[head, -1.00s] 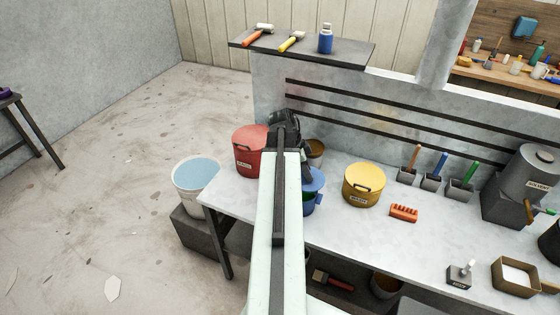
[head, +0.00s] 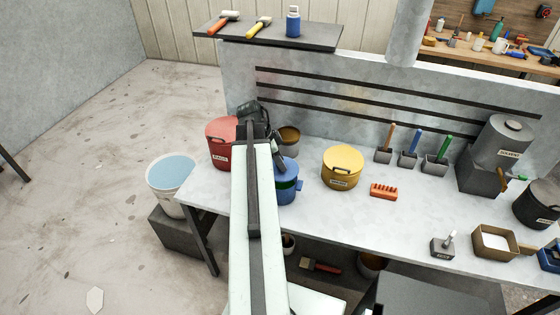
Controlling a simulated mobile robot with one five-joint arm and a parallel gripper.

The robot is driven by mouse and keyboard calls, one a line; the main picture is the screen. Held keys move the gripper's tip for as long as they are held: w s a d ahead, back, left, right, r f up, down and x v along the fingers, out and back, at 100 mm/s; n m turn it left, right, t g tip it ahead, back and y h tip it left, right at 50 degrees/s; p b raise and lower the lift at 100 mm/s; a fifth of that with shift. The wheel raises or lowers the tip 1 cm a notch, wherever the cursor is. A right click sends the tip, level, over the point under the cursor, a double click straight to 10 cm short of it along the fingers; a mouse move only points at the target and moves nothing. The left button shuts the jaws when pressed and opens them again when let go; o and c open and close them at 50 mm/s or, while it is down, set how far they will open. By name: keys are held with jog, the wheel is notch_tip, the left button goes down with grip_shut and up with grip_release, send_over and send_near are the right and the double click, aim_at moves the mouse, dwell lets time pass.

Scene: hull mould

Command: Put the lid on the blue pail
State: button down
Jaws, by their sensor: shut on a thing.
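The blue pail (head: 286,196) stands on the bench, partly hidden behind my arm. A dark green band shows between its body and a blue lid (head: 288,167) above it. My gripper (head: 279,155) reaches down from the black wrist to this lid and is shut on it. The fingertips are small and partly hidden by my arm. The lid is over the pail; I cannot tell whether it touches the rim.
A red pail (head: 220,145) stands left of my wrist and an open brown pail (head: 289,139) behind. A yellow lidded pail (head: 342,168) and orange block (head: 383,191) stand right. Tool holders (head: 408,159) line the back. A shelf (head: 320,36) overhangs the bench wall.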

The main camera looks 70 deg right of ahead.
jog(key=shift+f+b, duration=1.85)
jog(key=shift+f, duration=0.45)
jog(key=c, duration=0.9)
grip_release()
jog(key=shift+o, duration=0.2)
jog(key=shift+r, duration=0.1)
jog(key=p+v, duration=0.7)
jog(key=v, duration=0.1)
